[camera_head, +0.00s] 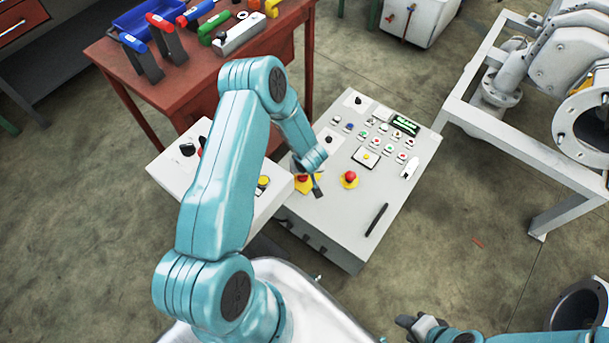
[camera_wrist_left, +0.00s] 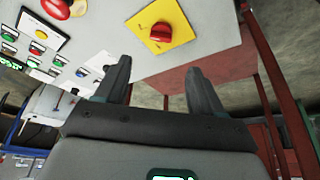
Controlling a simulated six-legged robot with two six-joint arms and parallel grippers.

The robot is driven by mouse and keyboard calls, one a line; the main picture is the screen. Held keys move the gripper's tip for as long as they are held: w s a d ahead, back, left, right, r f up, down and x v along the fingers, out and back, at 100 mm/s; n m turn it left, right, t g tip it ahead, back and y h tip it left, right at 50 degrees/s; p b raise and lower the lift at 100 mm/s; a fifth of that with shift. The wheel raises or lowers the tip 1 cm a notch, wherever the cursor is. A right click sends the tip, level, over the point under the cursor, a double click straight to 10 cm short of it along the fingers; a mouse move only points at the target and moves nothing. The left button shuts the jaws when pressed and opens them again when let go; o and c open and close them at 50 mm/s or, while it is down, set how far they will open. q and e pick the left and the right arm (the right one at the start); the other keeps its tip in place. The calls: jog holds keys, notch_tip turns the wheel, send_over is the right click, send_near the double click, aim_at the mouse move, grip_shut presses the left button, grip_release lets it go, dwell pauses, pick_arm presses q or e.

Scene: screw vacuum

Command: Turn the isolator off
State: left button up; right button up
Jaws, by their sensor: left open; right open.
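The isolator is a red rotary knob on a yellow plate, on the grey control panel (camera_head: 330,220). In the head view the isolator (camera_head: 302,179) is partly hidden by my left gripper (camera_head: 317,187). In the left wrist view the isolator (camera_wrist_left: 160,32) shows clearly, beyond the gap between the fingers of my left gripper (camera_wrist_left: 158,75). These fingers are apart, with nothing between them, and do not touch the knob. My right gripper (camera_head: 418,325) is at the bottom of the head view, open and away from the panel.
A red emergency button on a yellow base (camera_head: 349,179) sits beside the isolator. Several small buttons and a black handle (camera_head: 377,219) are also on the panel. A smaller white control box (camera_head: 170,170) adjoins it at left. A red tool table (camera_head: 180,90) stands behind; a metal frame (camera_head: 500,130) stands right.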

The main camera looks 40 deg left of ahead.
aim_at(303, 178)
pick_arm(q)
jog(key=b+x, duration=0.1)
jog(key=x, duration=1)
jog(key=shift+f, duration=0.35)
